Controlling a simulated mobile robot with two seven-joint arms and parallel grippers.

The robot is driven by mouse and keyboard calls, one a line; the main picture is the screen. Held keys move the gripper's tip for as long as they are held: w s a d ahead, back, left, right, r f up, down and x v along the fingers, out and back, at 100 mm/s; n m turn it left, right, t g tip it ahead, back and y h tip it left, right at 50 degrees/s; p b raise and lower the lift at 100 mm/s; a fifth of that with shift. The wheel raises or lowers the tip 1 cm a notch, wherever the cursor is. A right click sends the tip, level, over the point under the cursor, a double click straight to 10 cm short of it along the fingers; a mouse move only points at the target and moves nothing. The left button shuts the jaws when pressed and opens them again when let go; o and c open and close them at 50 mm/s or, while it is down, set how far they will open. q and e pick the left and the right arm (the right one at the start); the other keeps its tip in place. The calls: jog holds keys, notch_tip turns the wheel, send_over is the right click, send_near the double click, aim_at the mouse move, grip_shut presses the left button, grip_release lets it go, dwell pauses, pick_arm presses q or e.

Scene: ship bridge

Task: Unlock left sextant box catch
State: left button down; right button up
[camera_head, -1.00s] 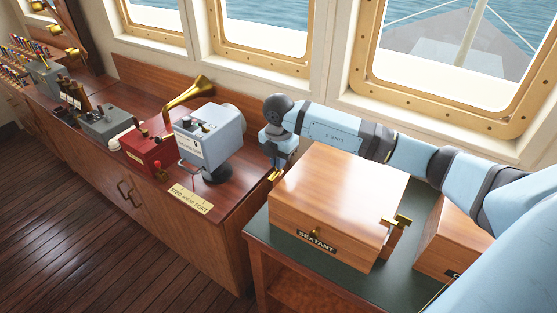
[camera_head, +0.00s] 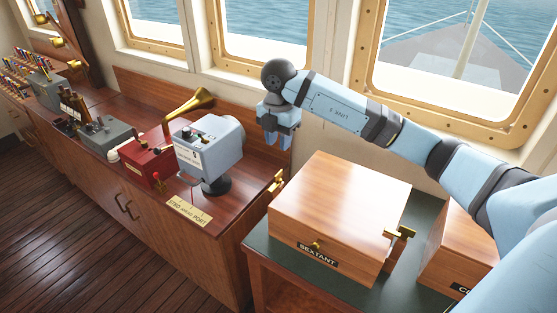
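The wooden sextant box (camera_head: 340,205) stands closed on a green-topped table (camera_head: 262,248), with a SEXTANT label on its front. Its left catch (camera_head: 277,183) is a brass piece at the left side, partly hidden by the box; I cannot tell whether it is locked. The right catch (camera_head: 400,233) is brass and sticks out from the right side. A small brass knob (camera_head: 318,246) is on the front. My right gripper (camera_head: 279,146) points down above and behind the left catch, apart from it. Its finger opening is unclear. My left gripper is not in view.
A second wooden box (camera_head: 455,250) stands close on the right, partly cut off by my arm. On the left, a console (camera_head: 235,228) carries a grey instrument (camera_head: 208,150), a red box (camera_head: 147,164) and a brass horn (camera_head: 190,105). Windows line the wall behind.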

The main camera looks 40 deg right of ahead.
notch_tip(320, 180, up, 3)
jog(key=shift+r, duration=0.15)
dwell(0.6)
